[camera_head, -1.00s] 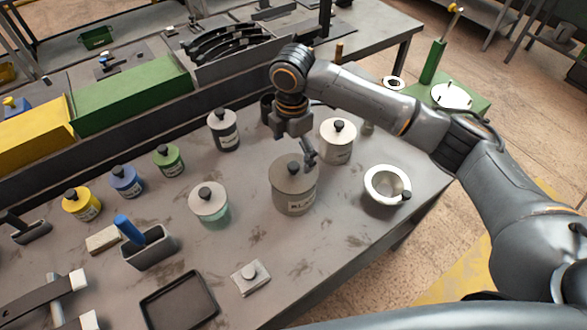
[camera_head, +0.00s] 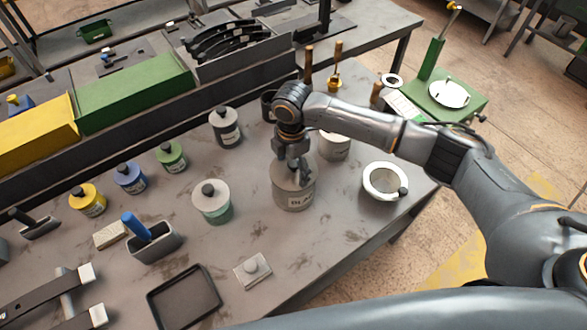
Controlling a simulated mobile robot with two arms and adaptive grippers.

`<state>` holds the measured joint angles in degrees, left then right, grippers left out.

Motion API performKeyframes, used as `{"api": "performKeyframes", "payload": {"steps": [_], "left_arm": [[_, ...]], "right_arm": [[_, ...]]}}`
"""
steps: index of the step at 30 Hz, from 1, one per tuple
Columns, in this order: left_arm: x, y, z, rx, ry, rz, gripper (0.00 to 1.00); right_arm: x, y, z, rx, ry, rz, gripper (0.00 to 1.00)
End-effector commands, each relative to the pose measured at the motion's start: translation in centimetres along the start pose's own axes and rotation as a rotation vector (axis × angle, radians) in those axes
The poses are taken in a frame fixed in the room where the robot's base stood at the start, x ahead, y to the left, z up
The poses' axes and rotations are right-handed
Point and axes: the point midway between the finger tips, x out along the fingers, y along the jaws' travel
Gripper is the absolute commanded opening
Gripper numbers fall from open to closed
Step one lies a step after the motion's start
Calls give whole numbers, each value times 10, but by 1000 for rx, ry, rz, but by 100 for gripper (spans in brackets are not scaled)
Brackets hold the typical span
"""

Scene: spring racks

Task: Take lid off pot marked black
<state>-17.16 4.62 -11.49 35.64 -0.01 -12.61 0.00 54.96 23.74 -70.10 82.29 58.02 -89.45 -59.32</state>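A grey pot (camera_head: 295,198) with a white label that reads "BLA", the rest cut off by the curve, stands upright on the workbench. Its grey lid (camera_head: 280,174) sits on it. My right gripper (camera_head: 299,177) points down at the middle of the lid, where its fingers and wrist hide the lid's knob. I cannot tell whether the fingers touch the knob or how far apart they are. My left gripper is not in view.
A cream pot (camera_head: 335,148) stands close behind to the right, partly hidden by my arm. A white bowl (camera_head: 369,182) is to the right.

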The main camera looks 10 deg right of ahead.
Motion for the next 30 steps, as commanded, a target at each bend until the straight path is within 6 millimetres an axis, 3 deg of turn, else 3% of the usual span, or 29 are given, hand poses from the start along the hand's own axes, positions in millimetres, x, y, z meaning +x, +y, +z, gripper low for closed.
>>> {"api": "performKeyframes", "payload": {"steps": [1,6,9,29,30], "left_arm": [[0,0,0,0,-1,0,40],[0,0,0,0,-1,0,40],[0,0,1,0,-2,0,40],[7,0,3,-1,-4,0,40],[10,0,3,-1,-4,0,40]], "right_arm": [[0,0,0,0,0,0,63],[1,0,0,0,0,-1,29],[2,0,0,1,0,0,15],[2,-1,0,1,-2,-2,10],[-1,0,0,0,-1,-1,3]]}}
